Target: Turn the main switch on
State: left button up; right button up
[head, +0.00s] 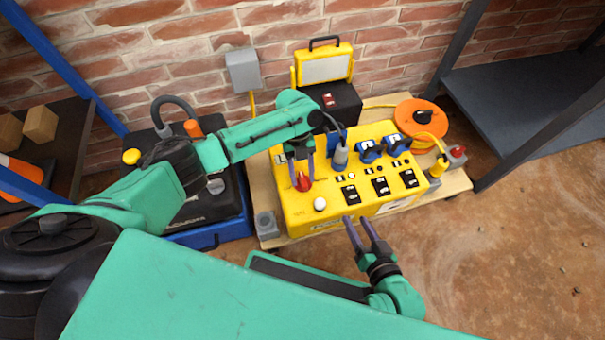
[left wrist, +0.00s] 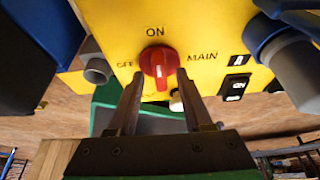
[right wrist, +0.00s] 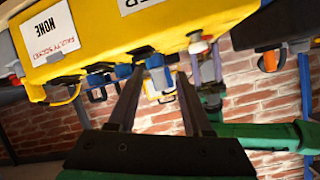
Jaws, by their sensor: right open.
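The red rotary main switch (head: 303,183) is on the left part of the yellow power box (head: 330,205). In the left wrist view the red switch (left wrist: 158,65) has ON printed above it, OFF to its left and MAIN to its right. Its raised bar looks roughly upright, in line with ON. My left gripper (head: 300,160) is at the switch, with its fingertips (left wrist: 159,73) apart on either side of the knob; contact is not clear. My right gripper (head: 355,220) is open and empty at the box's front edge.
Beside the switch are a white knob (head: 320,204) and black rocker switches (head: 380,186). A grey plug (head: 340,156) and blue sockets (head: 369,150) sit behind. An orange cable reel (head: 420,117) stands at the back right. Open floor (head: 500,260) lies at right.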

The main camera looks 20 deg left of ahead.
pick_arm(q)
jog(key=p+v, duration=0.4)
jog(key=v, duration=1)
jog(key=shift+r, duration=0.25)
pick_arm(e)
jog(key=shift+n+g+h, duration=0.3)
jog(key=shift+g+h, duration=0.1)
jog(key=shift+g, duration=0.5)
jog(key=r, duration=0.2)
jog(key=d+r, duration=0.1)
jog(key=r, duration=0.1)
jog(key=shift+w+d, duration=0.1)
jog(key=shift+d, duration=0.05)
pick_arm(q)
jog(key=shift+w+a, duration=0.1)
